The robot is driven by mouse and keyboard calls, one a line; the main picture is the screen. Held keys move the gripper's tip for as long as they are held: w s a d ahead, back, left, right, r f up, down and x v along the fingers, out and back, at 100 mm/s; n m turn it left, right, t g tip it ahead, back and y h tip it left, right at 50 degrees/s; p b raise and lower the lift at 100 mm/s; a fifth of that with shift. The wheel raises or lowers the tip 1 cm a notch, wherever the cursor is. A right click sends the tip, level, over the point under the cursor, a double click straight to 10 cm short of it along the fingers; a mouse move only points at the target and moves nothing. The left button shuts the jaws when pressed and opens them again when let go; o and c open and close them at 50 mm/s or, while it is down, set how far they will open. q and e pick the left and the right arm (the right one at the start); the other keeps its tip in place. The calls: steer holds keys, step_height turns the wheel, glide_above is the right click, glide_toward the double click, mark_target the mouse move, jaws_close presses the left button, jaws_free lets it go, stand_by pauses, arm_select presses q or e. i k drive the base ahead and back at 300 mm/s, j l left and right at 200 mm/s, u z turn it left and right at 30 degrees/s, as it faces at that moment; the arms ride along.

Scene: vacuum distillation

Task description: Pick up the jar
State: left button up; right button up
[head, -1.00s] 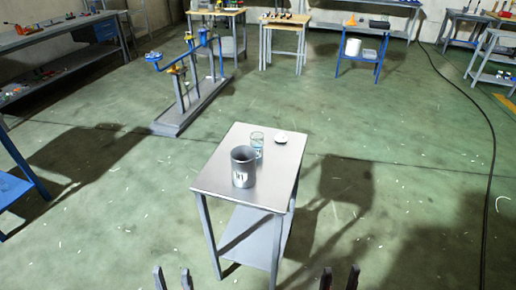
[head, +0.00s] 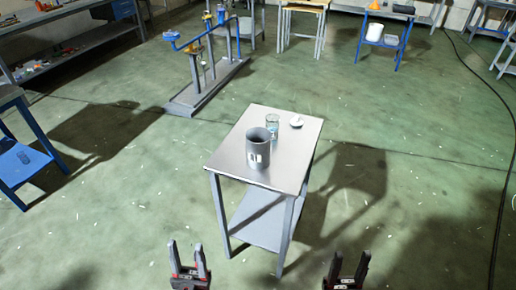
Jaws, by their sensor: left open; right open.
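A clear glass jar (head: 272,121) with a bluish tint stands upright on the small metal table (head: 233,160). A small white round piece (head: 296,122), perhaps a lid, lies to the right of the jar. My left gripper (head: 187,247) is open and empty, low in the view, left of the table's legs. My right gripper (head: 351,254) is open and empty, to the right of the table. Both are apart from the table and the things on it.
The table has a lower shelf (head: 262,216). A grey stand with a blue arm (head: 205,85) is behind to the left. A blue-legged table (head: 18,150) is at the left edge. A black cable (head: 498,110) runs along the floor at right. The floor around the table is clear.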

mark_target(272, 124)
steer(key=l+u, duration=0.15)
steer(key=u, duration=0.55)
steer(key=i+l+u, duration=0.1)
steer(key=l+u, duration=0.4)
steer(key=l, duration=0.3)
steer(key=l+u, duration=0.45)
steer(key=l, duration=0.4)
